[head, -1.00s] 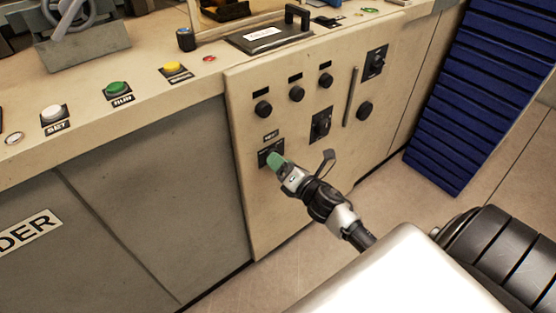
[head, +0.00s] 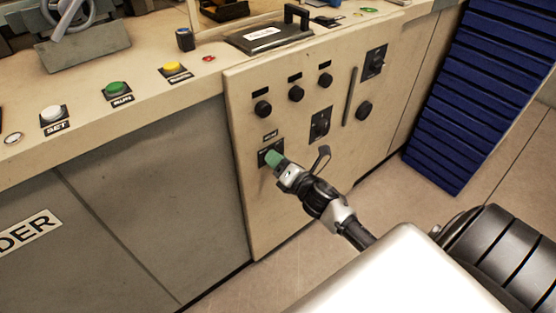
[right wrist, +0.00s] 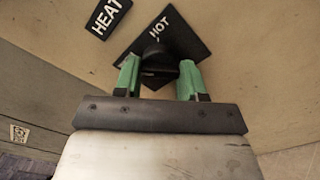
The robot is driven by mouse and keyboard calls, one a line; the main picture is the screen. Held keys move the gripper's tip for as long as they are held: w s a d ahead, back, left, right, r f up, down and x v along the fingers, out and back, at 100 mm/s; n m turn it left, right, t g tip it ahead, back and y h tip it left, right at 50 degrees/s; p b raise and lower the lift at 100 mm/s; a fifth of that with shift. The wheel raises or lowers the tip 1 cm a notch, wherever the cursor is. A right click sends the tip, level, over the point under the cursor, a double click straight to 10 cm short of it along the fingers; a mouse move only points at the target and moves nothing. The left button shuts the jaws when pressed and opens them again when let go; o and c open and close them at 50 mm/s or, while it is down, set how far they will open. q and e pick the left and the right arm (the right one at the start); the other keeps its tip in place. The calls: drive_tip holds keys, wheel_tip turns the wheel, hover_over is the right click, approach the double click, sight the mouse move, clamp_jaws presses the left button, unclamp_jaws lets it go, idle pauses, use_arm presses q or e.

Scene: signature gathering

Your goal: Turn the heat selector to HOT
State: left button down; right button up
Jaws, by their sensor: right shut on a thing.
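The heat selector is a black knob (right wrist: 157,58) on a dark plate (right wrist: 190,45) marked HOT, below a separate HEAT label (right wrist: 108,17) in the right wrist view. My right gripper (right wrist: 160,72) is shut on the knob, with one green fingertip on each side. The HOT mark stands just above the knob, and the plate looks tilted. Any other mark on the plate is hidden. In the head view my right gripper (head: 272,158) is at the lower left of the cream panel and covers most of the selector. My left gripper is not in view.
The panel (head: 300,130) carries several other black knobs and a vertical handle (head: 350,97). White, green (head: 117,90) and yellow (head: 172,68) buttons line the ledge above. A blue slatted unit (head: 480,90) stands at the right. The floor in front is clear.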

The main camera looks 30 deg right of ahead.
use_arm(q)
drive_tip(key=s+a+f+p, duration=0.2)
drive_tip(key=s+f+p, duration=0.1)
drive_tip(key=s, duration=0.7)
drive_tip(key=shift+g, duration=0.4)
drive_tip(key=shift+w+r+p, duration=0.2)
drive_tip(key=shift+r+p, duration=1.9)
use_arm(e)
drive_tip(key=shift+r+m, duration=0.15)
drive_tip(key=shift+m, duration=7.75)
drive_tip(key=o, duration=0.9)
drive_tip(key=shift+s, duration=0.1)
